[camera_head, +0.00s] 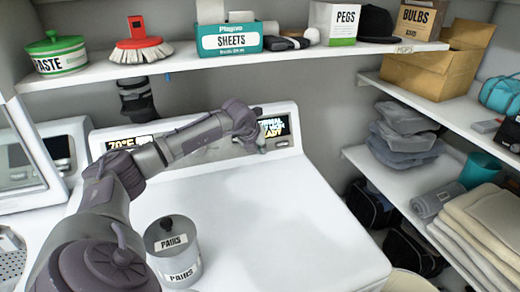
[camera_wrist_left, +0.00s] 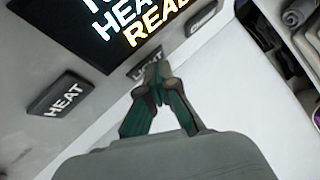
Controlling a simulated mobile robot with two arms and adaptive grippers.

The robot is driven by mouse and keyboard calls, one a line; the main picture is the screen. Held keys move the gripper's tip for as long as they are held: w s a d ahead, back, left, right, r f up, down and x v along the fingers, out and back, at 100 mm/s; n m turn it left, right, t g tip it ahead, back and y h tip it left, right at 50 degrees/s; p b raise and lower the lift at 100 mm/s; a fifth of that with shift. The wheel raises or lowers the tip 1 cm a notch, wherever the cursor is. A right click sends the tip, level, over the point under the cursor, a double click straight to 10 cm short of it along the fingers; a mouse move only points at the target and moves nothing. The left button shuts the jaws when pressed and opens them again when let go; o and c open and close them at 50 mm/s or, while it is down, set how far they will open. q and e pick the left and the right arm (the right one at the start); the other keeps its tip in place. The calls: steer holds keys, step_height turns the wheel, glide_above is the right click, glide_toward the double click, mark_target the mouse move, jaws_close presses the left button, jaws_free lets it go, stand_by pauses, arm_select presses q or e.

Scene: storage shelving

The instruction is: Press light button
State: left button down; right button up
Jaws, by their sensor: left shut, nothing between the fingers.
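The light button (camera_wrist_left: 146,63) is a small grey button with a partly covered label, below the lit display in the left wrist view. My left gripper (camera_wrist_left: 158,72) is shut and empty, its green-grey fingertips overlapping the button's lower right part. I cannot tell whether they touch it. In the head view my left gripper (camera_head: 258,146) is at the white machine's back panel (camera_head: 290,113), just under the right display (camera_head: 273,127). The button is not distinguishable there. My right gripper is not in view.
A heat button (camera_wrist_left: 60,97) lies left of the light button, and another button (camera_wrist_left: 201,20) lies to its upper right. The white top (camera_head: 290,210) is otherwise mostly clear. A shelf (camera_head: 230,62) hangs above.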

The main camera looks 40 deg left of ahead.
arm_select(q)
steer(key=shift+s, duration=0.1)
steer(key=shift+s+d+r, duration=0.3)
steer(key=shift+d+r, duration=0.05)
steer(key=shift+d, duration=0.25)
steer(key=shift+s+d+r, duration=0.35)
steer(key=shift+d, duration=0.3)
steer(key=shift+s+d+r, duration=0.3)
steer(key=shift+d, duration=0.4)
steer(key=shift+s+d+r, duration=0.35)
steer(key=shift+d, duration=0.3)
